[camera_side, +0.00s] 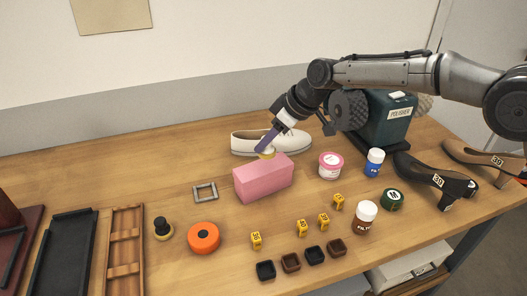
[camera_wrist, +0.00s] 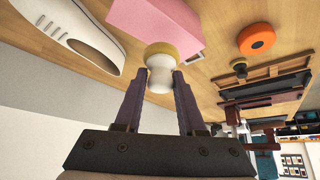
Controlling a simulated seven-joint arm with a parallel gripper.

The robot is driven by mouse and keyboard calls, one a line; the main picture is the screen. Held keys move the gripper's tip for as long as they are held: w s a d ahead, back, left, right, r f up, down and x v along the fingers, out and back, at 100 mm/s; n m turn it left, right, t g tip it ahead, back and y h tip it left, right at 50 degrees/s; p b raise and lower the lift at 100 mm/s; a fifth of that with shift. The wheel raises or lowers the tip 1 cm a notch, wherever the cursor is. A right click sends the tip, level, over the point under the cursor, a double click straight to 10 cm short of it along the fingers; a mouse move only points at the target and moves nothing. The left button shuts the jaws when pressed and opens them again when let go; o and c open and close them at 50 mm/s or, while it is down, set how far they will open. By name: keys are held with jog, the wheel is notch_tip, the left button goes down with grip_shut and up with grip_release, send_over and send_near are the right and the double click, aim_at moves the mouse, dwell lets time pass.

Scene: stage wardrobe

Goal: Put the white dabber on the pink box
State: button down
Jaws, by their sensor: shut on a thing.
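The white dabber (camera_wrist: 160,72) has a pale, waisted handle and a yellowish pad. My gripper (camera_wrist: 161,80) is shut on its handle, with one finger on each side. The pink box (camera_side: 263,181) is a long block on the table, and it also shows in the wrist view (camera_wrist: 160,22). In the side view my gripper (camera_side: 268,147) is tilted and holds the dabber (camera_side: 266,154) at the box's top, near its back edge. The fingers hide much of the dabber there. I cannot tell whether its pad touches the box.
A white shoe (camera_side: 250,143) lies close behind the box. A pink-lidded jar (camera_side: 331,165) stands to its right. A grey square frame (camera_side: 205,192), an orange disc (camera_side: 203,238) and a black dabber (camera_side: 162,229) lie left and in front. Several yellow number markers stand in front.

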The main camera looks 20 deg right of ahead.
aim_at(264, 151)
jog(key=shift+w+x, duration=0.2)
jog(key=shift+x, duration=0.7)
jog(key=shift+d+f, duration=0.1)
jog(key=shift+f, duration=1.3)
jog(key=shift+f, duration=0.15)
jog(key=c, duration=0.5)
grip_release()
jog(key=shift+s+r, duration=0.1)
jog(key=shift+r, duration=0.25)
jog(key=v, duration=1.1)
jog(key=shift+s+d+r, duration=0.15)
jog(key=shift+d+r, duration=0.05)
